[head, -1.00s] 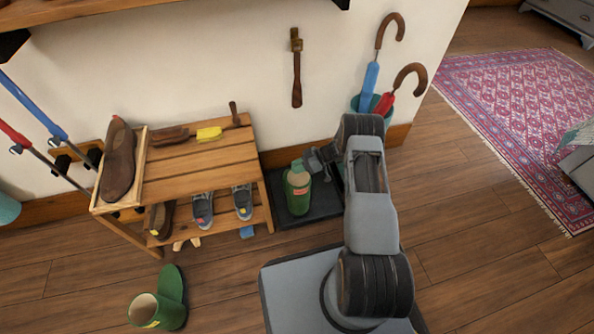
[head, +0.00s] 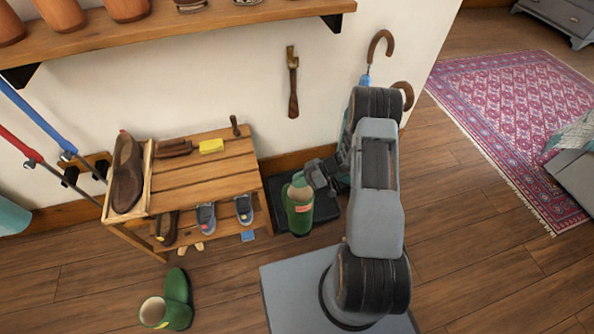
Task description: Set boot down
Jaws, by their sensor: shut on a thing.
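A green boot (head: 298,210) with a reddish label is upright at the black tray (head: 318,213) on the floor, right of the bench. My gripper (head: 308,180) is shut on the boot near its top, reaching in from the right. The fingertips are partly hidden by the boot and my wrist. I cannot tell whether the boot's sole touches the tray. A second green boot (head: 178,290) lies on its side on the wooden floor at the lower left, its opening toward the lower left.
A slatted wooden bench (head: 200,185) holds a brown shoe (head: 127,172), brushes and a yellow block (head: 211,146), with several shoes on its lower shelf. A wooden wall shelf (head: 200,35) with pots is above. Umbrellas (head: 380,50) stand behind my arm.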

